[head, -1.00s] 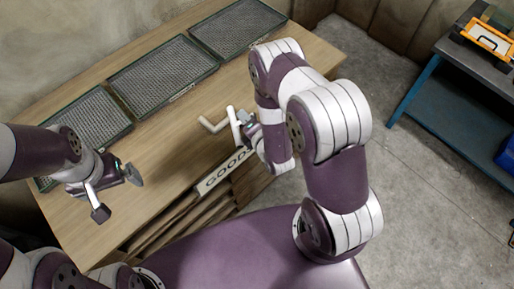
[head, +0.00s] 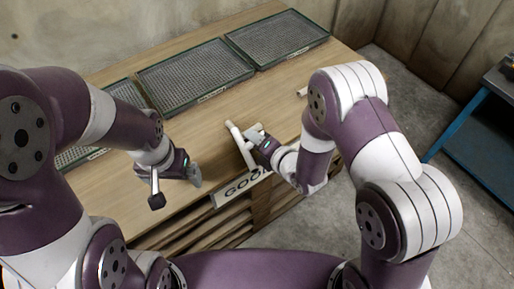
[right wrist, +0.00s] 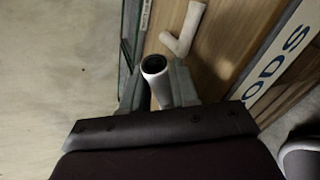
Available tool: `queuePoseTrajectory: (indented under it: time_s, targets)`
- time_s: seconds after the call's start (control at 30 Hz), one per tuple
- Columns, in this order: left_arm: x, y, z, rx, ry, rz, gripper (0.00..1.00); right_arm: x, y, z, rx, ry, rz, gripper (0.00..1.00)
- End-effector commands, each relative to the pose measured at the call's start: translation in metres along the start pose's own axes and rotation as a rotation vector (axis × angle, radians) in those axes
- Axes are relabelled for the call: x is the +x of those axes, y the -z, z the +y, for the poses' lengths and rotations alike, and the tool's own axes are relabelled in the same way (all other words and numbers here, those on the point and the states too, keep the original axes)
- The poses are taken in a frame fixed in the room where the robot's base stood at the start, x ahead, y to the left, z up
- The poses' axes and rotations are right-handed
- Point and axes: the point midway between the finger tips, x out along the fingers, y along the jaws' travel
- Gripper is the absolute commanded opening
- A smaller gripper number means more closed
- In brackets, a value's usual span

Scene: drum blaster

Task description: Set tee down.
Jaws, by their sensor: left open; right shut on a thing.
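The white tee (head: 236,141) is held by my right gripper (head: 254,139) over or at the front part of the wooden bench. I cannot tell whether it touches the bench top. In the right wrist view, the tee's round open end (right wrist: 154,65) points up between the fingers of my right gripper (right wrist: 160,88), and the rest is mostly hidden. My left gripper (head: 177,187) is open and empty, left of the tee near the bench's front edge.
Mesh-bottomed trays (head: 196,75) line the back of the wooden bench (head: 185,130). A "GOODS" sign (head: 240,188) is on its front edge. A pale bent pipe piece (right wrist: 184,30) lies beyond the tee. A blue-framed table (head: 470,135) stands at right.

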Motion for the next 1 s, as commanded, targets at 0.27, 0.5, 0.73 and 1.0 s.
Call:
queuePoseTrajectory:
  time_s: [0.27,0.5,0.73,1.0]
  targets:
    - [0.005,-0.001,0.000,0.000,0.000,0.000,1.00,0.015,0.015,-0.033,0.000,0.000,-0.002,0.00]
    - [0.006,-0.001,0.000,0.000,0.000,0.000,1.00,0.015,0.015,-0.034,0.000,0.000,-0.001,0.00]
    - [0.009,-0.001,0.000,0.000,0.000,0.000,1.00,0.016,0.017,-0.036,0.000,0.001,-0.001,0.40]
    - [0.007,-0.001,0.000,0.000,0.000,0.000,1.00,0.016,0.016,-0.035,0.000,0.001,-0.001,0.40]
